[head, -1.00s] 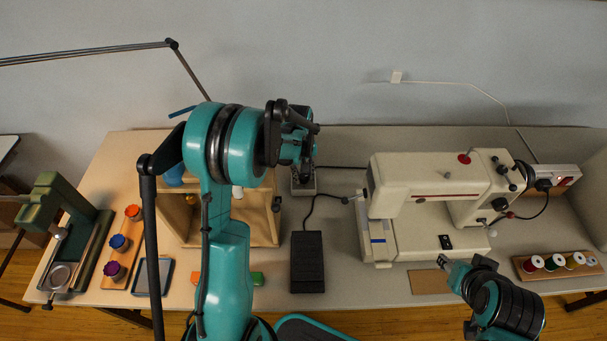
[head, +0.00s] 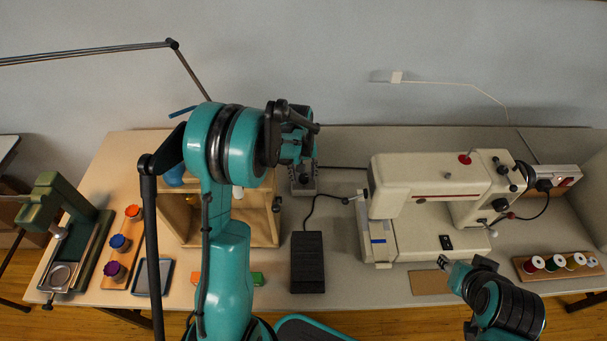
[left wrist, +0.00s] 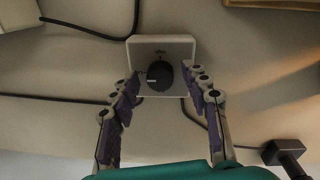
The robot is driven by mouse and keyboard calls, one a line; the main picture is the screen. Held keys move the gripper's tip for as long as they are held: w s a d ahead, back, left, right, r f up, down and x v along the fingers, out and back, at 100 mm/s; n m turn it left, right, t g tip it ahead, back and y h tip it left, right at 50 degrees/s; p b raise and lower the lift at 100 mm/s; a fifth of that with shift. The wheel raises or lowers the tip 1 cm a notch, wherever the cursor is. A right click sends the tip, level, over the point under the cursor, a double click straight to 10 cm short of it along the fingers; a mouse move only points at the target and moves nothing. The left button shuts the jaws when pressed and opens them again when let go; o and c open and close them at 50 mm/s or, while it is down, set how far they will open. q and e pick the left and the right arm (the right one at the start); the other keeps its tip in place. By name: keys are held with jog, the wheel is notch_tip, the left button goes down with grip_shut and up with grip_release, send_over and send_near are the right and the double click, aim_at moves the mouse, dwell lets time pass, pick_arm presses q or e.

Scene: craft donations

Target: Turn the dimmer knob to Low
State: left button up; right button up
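The dimmer is a pale box (left wrist: 181,47) with a round black knob (left wrist: 160,76) on its face, seen in the left wrist view. A white pointer line on the knob points to the left. Small marks around the knob are too blurred to read. My left gripper (left wrist: 163,84) is open, its two fingers on either side of the knob, with visible gaps to it. In the head view my left gripper (head: 299,150) hangs over the dimmer box (head: 304,187) and hides most of it. My right gripper (head: 446,264) is near the table's front edge; its finger state is unclear.
A cream sewing machine (head: 425,178) stands to the right, with a black foot pedal (head: 307,262) left of it. A wooden box (head: 262,225) is partly hidden behind my left arm. A thread rack (head: 562,277), jars (head: 120,243) and a green press (head: 48,205) stand towards the sides.

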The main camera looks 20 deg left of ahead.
aim_at(301, 178)
pick_arm(q)
notch_tip(301, 178, up, 12)
jog(key=shift+s+a, duration=0.2)
jog(key=shift+a, duration=0.05)
dwell(0.5)
jog(key=shift+f, duration=0.1)
